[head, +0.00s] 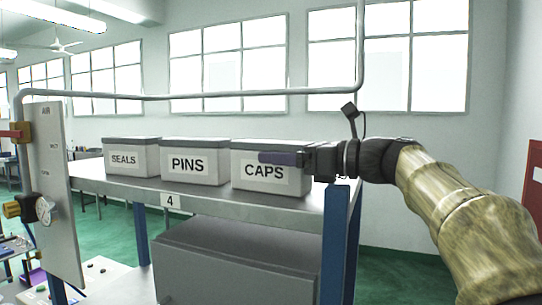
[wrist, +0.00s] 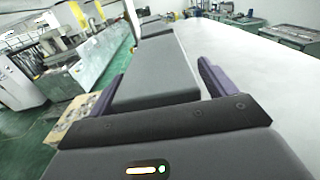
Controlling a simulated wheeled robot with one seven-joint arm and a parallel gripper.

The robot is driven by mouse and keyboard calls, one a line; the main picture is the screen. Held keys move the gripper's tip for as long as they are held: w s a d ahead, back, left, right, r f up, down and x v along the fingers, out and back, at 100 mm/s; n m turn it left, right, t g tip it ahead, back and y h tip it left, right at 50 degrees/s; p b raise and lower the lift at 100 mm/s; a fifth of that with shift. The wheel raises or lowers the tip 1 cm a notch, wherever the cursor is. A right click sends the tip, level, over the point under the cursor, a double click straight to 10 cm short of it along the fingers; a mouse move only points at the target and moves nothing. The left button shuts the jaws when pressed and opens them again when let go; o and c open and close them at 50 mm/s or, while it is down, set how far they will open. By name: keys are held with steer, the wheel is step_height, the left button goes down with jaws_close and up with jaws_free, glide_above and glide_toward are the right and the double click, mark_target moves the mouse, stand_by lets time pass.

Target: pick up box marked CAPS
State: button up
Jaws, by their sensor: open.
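The box marked CAPS (head: 265,180) is a pale box with a grey lid at the right end of a row on the shelf. My gripper (head: 262,158) reaches in from the right at lid height, with one finger across the upper front of this box. In the wrist view, my gripper (wrist: 160,72) is open, its purple fingers on either side of a grey lid, seemingly the CAPS box (wrist: 155,75). The head view hides the far finger. I cannot tell whether either finger touches the box.
The PINS box (head: 188,165) stands close to the left of CAPS, with the SEALS box (head: 122,159) beyond it. All stand on a grey shelf (head: 240,204) labelled 4. A metal rail (head: 200,96) runs above. A blue post (head: 334,240) supports the right end.

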steer(key=shift+w+a, duration=0.2)
steer(key=shift+a, duration=0.2)
steer(key=shift+f, duration=0.1)
steer(key=shift+d, duration=0.1)
steer(key=c, duration=1.3)
